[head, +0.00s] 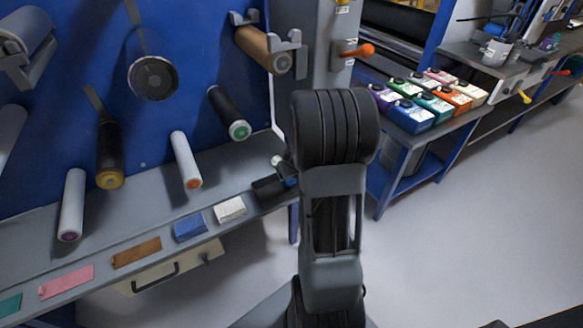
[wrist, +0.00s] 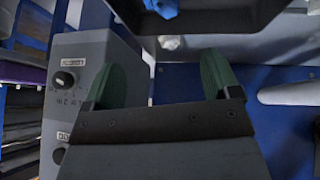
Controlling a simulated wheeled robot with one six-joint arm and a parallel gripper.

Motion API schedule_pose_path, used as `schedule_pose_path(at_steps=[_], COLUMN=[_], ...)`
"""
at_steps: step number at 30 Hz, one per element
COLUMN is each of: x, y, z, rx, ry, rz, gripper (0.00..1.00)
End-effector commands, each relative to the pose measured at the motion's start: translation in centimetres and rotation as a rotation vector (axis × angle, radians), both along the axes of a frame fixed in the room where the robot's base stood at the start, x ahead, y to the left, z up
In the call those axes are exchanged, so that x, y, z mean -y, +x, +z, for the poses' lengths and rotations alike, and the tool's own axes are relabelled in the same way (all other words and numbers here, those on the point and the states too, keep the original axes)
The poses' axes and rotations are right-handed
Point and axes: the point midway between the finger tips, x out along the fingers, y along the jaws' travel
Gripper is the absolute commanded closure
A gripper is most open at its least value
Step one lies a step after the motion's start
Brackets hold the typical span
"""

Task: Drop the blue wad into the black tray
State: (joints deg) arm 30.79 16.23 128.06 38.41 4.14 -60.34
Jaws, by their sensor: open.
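The black tray (head: 268,189) sits at the right end of the grey ledge in the head view, partly hidden by my arm. A small blue wad (head: 291,182) shows at its right side. In the wrist view the blue wad (wrist: 162,8) is at the top edge, partly cut off, against the dark tray (wrist: 235,38); it appears to lie in the tray. My gripper (wrist: 160,80) is open and empty, its green fingertips wide apart and clear of the wad. In the head view my arm hides the gripper.
A small pale lump (wrist: 170,42) shows below the wad. A grey control box (wrist: 85,90) stands close left of my fingers. Blue (head: 190,227) and white (head: 230,209) pads lie along the ledge. Rollers jut from the blue wall; open floor lies right.

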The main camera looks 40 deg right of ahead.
Motion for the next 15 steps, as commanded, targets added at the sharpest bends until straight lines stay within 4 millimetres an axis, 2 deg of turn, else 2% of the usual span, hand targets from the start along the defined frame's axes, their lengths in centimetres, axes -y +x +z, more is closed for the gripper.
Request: schedule_pose_path(at_steps=[1, 3, 10, 13, 15], x=[-0.2, -0.5, -1.3, -3.9, -7.3], y=[-0.5, -1.0, -2.0, -1.8, -1.9], z=[1.3, 2.2, 4.0, 5.7, 7.4], rx=[0.000, 0.000, 0.002, 0.010, 0.005], ry=[-0.002, -0.002, 0.004, 0.042, 0.092], rz=[0.001, 0.001, 0.005, 0.044, 0.091], gripper=[0.18, 0.18, 0.18, 0.18, 0.18])
